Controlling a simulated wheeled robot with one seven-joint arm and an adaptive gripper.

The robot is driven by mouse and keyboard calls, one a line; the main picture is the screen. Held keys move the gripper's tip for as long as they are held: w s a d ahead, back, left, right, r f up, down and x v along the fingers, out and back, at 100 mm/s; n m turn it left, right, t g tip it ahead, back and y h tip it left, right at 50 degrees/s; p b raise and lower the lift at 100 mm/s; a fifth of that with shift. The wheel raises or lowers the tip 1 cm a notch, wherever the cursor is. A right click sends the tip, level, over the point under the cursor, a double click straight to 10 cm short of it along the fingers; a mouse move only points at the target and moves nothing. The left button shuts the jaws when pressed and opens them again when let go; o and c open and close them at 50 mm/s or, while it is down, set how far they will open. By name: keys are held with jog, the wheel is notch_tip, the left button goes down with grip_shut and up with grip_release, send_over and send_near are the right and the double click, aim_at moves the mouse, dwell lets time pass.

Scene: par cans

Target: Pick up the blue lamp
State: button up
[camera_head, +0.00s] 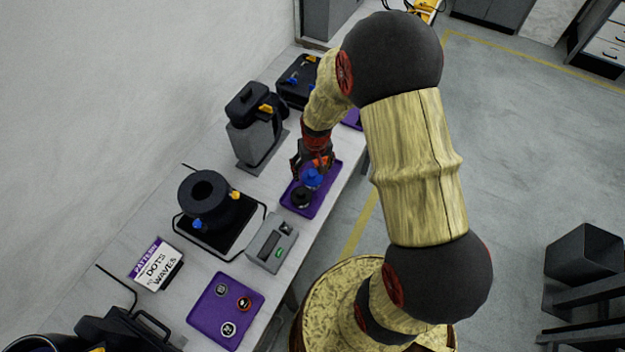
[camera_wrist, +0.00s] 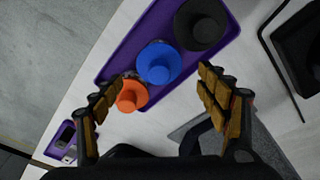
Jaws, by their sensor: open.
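The blue lamp (camera_wrist: 158,63) sits on a purple tray (camera_wrist: 118,58) between an orange lamp (camera_wrist: 131,95) and a black lamp (camera_wrist: 203,24) in the wrist view. It also shows in the head view (camera_head: 311,178), just in front of my gripper (camera_head: 312,160). In the wrist view my gripper (camera_wrist: 160,88) is open, with its two fingers spread to either side. The blue lamp lies ahead between the finger lines, and nothing is held. The orange lamp is close to the left fingertip. I cannot tell whether they touch.
A grey box with a small display (camera_head: 272,243) stands near the tray. A black can light (camera_head: 208,198) stands on the bench to the left. Another purple tray (camera_head: 208,319) with several round discs lies nearer, beside a "DOTS WAVES" sign (camera_head: 157,265). Open floor lies right of the bench.

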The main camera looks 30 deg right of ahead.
aim_at(312, 172)
jog(key=f, duration=0.3)
jog(key=shift+w+f, duration=0.15)
jog(key=shift+w, duration=0.05)
jog(key=c, duration=0.3)
jog(key=c, duration=1.1)
